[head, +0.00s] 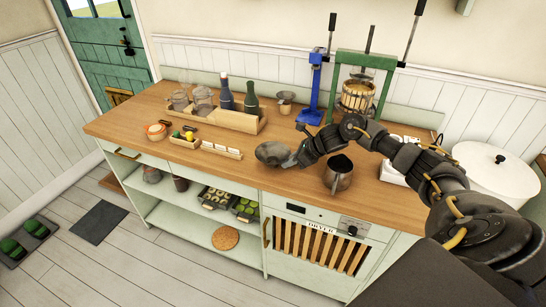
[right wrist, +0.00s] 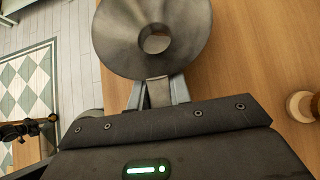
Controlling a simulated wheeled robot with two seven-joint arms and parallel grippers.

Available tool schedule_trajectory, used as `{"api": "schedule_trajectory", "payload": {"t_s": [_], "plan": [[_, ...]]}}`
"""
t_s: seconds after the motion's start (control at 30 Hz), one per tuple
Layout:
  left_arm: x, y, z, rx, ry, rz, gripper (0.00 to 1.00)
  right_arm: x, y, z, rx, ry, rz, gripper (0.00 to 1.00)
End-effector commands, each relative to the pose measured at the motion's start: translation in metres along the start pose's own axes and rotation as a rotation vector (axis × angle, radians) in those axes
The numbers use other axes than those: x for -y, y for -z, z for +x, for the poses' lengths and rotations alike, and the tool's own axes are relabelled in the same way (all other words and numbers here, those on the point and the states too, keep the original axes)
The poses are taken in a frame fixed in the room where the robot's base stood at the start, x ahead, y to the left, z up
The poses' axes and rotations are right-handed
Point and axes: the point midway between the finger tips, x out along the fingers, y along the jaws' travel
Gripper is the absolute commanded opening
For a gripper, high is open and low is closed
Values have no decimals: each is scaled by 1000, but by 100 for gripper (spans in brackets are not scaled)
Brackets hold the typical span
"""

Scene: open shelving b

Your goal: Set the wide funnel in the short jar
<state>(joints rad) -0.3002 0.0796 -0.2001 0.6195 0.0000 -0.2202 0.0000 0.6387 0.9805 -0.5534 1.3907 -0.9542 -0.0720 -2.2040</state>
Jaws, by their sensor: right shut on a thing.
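The wide funnel (head: 272,152) is grey metal and held at the jaws of my right gripper (head: 297,156), over the middle of the counter. In the right wrist view its broad cone and round centre hole (right wrist: 118,42) face the camera, and the gripper (right wrist: 157,92) is shut on its near edge. Two clear glass jars stand at the left end of the wooden tray, a smaller-looking left one (head: 180,101) and a larger-looking right one (head: 203,98); the left appears to be the short jar. Both are well left of the funnel, and neither holds a funnel. My left gripper is not in view.
Two dark bottles (head: 251,99) stand in the wooden tray (head: 232,121). A smaller funnel-like piece (head: 286,97), a blue stand (head: 312,92) and a press (head: 357,97) are behind. A metal pitcher (head: 341,181) stands near my right arm. A low box (head: 220,150) lies left of the funnel.

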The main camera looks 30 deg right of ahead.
Motion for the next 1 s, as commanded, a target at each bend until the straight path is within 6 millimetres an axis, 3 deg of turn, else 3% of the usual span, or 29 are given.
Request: {"api": "schedule_trajectory", "payload": {"t_s": [0.43,0.63,0.93,1.0], "plan": [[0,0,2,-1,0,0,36,0,-2,-2,2,1,-1,0],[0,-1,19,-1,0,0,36,2,-15,-14,6,4,-5,0],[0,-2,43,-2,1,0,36,-34,-37,-86,3,4,-9,0],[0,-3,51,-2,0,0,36,-46,-32,-100,-1,4,-6,0]]}}
